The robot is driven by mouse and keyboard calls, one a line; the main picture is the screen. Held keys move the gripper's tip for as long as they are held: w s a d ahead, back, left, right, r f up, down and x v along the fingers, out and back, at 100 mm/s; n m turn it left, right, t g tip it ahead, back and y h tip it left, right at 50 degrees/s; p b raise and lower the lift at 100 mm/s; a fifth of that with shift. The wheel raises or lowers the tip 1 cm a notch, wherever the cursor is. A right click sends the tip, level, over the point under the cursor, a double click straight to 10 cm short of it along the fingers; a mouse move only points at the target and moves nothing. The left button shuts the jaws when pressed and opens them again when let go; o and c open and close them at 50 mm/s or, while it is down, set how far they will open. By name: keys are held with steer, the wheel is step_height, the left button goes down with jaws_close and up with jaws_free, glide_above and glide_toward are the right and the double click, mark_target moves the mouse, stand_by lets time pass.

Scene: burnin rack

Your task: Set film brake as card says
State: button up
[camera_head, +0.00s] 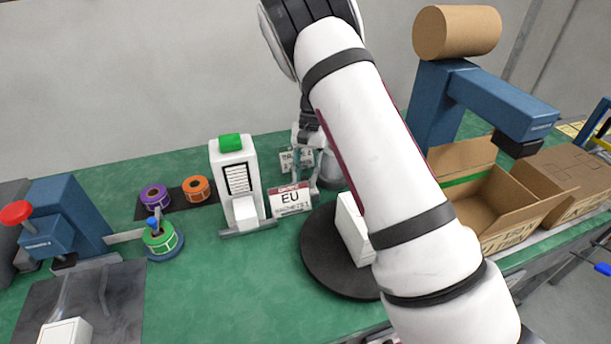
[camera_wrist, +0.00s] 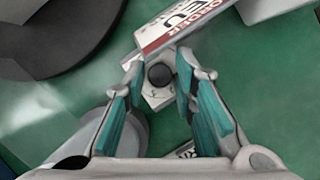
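The order card (camera_head: 290,199) reads "EU" and stands beside the turntable; it also shows tilted in the wrist view (camera_wrist: 178,22). A second small card (camera_head: 296,160) stands behind it, partly covered, its text too small to read. In the wrist view a round black knob (camera_wrist: 159,75) sits on a small pale plate (camera_wrist: 157,96); it may be the film brake. My gripper (camera_wrist: 160,84) is open, with its teal fingers on either side of the knob. I cannot tell whether they touch it.
A dark turntable (camera_head: 318,255) carries a white box (camera_head: 352,228). A white printer (camera_head: 236,180) with a green top stands left of the card. Label rolls and a blue press (camera_head: 62,215) are further left. An open carton (camera_head: 480,205) stands right. Green bench front-centre is clear.

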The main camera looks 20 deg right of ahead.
jaws_close()
steer(key=shift+d+m+t+y, duration=0.1)
steer(key=shift+m+t+y, duration=0.35)
steer(key=shift+m, duration=1.05)
steer(key=o, duration=0.6)
jaws_free()
steer(key=shift+r, duration=0.15)
steer(key=v, duration=1.1)
steer(key=shift+r, duration=0.4)
